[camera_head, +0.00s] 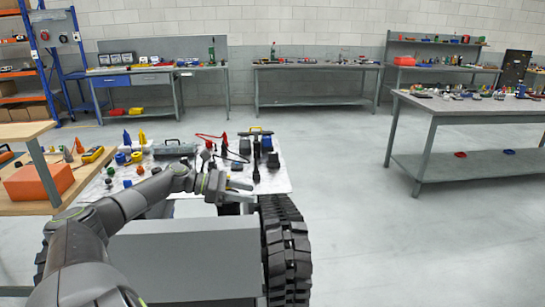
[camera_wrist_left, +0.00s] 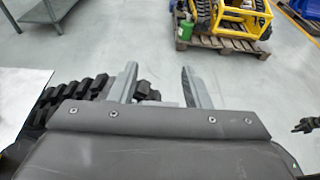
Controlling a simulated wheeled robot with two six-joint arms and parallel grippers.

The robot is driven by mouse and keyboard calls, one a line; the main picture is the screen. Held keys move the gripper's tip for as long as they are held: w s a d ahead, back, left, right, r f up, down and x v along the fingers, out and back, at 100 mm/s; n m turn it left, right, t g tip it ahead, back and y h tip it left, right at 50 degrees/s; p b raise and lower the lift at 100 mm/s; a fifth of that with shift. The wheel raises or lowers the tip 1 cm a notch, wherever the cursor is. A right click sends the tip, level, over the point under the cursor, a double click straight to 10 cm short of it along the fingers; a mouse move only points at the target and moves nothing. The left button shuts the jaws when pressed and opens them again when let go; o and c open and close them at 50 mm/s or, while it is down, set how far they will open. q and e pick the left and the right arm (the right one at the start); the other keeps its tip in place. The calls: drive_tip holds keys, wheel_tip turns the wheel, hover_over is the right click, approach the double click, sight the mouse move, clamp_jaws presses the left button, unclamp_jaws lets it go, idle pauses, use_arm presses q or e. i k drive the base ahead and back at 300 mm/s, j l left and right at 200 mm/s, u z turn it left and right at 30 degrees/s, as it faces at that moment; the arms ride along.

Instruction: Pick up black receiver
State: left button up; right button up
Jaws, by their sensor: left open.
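Several dark items stand together on the white-topped table (camera_head: 278,185). An upright black handset-like item (camera_head: 256,162) is among them and may be the black receiver, but it is too small to be sure. My left gripper (camera_head: 246,191) is over the table's near right edge, in front of these items and apart from them. In the left wrist view its two fingers (camera_wrist_left: 160,86) are spread with nothing between them. No receiver shows in the left wrist view. My right gripper does not show clearly in either view.
A black rubber track (camera_head: 285,245) and a grey box (camera_head: 190,255) lie just below my left arm. A wooden table (camera_head: 50,207) with an orange box (camera_head: 38,181) stands at left. Workbenches line the back and right. The floor at right is clear.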

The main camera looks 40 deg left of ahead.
sight(274, 158)
drive_tip(key=i+j, duration=0.2)
drive_tip(key=j, duration=0.2)
drive_tip(key=i+j, duration=0.25)
drive_tip(key=j, duration=0.15)
drive_tip(key=i+j, duration=0.2)
drive_tip(key=j, duration=0.2)
drive_tip(key=i+j, duration=0.25)
drive_tip(key=j, duration=0.15)
drive_tip(key=i+j, duration=0.2)
drive_tip(key=j, duration=0.2)
